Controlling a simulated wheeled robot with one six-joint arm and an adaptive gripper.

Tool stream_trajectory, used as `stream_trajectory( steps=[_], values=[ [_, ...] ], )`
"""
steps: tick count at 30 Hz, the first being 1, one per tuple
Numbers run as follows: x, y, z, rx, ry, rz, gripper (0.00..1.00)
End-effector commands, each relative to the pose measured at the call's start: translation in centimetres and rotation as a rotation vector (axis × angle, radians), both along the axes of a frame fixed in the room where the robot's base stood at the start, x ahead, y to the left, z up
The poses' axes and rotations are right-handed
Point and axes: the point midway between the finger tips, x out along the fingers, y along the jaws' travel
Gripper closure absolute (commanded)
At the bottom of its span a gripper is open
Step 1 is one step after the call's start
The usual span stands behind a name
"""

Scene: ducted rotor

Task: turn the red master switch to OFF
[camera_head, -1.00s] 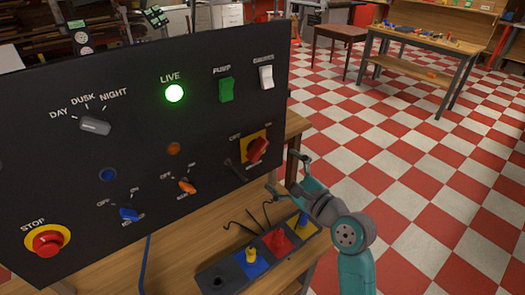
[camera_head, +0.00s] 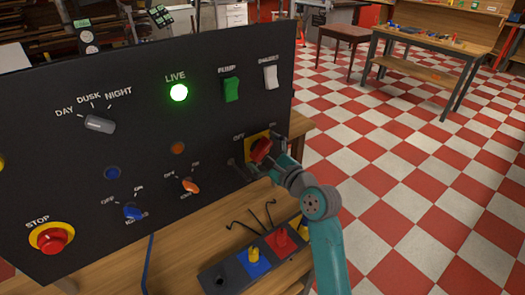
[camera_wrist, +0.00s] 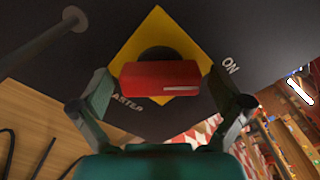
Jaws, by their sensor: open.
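The red master switch (camera_head: 261,150) is a red knob on a yellow square plate at the lower right of the black panel. In the wrist view the red knob (camera_wrist: 160,76) lies crosswise, with a white line near its right end, toward the ON label (camera_wrist: 230,65). My gripper (camera_head: 262,157) is at the switch, partly hiding its plate. In the wrist view my gripper (camera_wrist: 160,84) is open, with one finger at each end of the knob. I cannot tell whether the fingers touch it. The OFF label (camera_head: 239,137) shows at the plate's upper left.
A grey peg or rod (camera_wrist: 75,18) sticks out from the panel left of the switch. An orange knob (camera_head: 190,186), a blue knob (camera_head: 132,212) and a red stop button (camera_head: 52,238) are farther left. The green LIVE lamp (camera_head: 179,93) is lit. A block with coloured parts (camera_head: 248,262) lies on the bench below.

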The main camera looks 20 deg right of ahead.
Motion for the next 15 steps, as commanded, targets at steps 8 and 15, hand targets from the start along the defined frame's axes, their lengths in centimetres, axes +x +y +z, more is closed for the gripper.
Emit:
stream_trajectory(
  steps=[8,15],
  values=[
    [-0.03,-0.02,0.01,0.0,0.0,0.0,0.57],
    [-0.03,-0.01,0.0,-0.009,-0.003,0.0,0.58]
  ],
)
